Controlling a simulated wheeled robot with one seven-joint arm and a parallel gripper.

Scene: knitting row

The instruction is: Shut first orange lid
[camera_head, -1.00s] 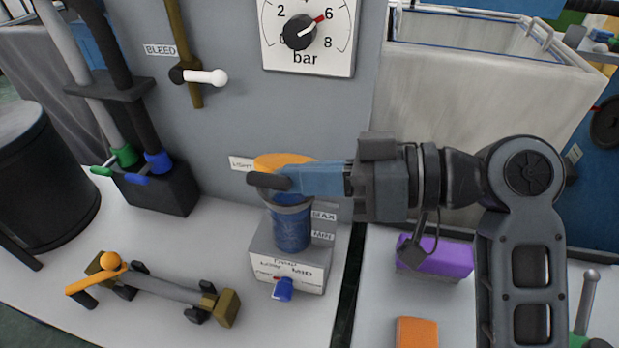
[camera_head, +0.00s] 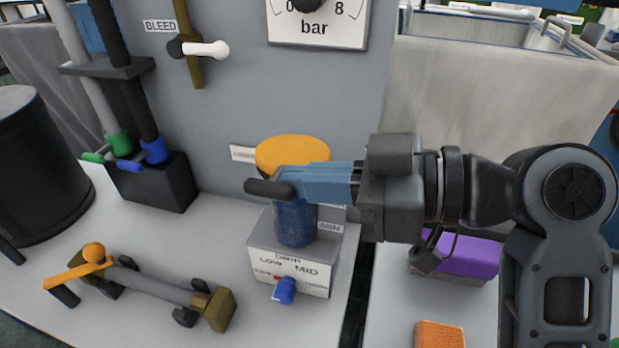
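The orange lid (camera_head: 293,151) is a round disc at the top of a blue cylinder (camera_head: 294,222), which stands on a small grey box (camera_head: 290,268) against the grey panel. The lid's broad face shows and looks tilted, with its lower edge partly behind my gripper. My gripper (camera_head: 268,188) reaches in from the right, in front of the cylinder's upper end and just below the lid. The dark fingertips overlap in this view, so I cannot tell how far apart they are. The join between lid and cylinder is hidden, and contact with the lid cannot be told.
A blue knob (camera_head: 285,290) sits on the box's front. A brass and grey lever assembly with an orange handle (camera_head: 75,278) lies at left. A white-tipped bleed lever (camera_head: 207,49) and a bar gauge (camera_head: 318,24) are on the panel. A purple block (camera_head: 468,254) stands right.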

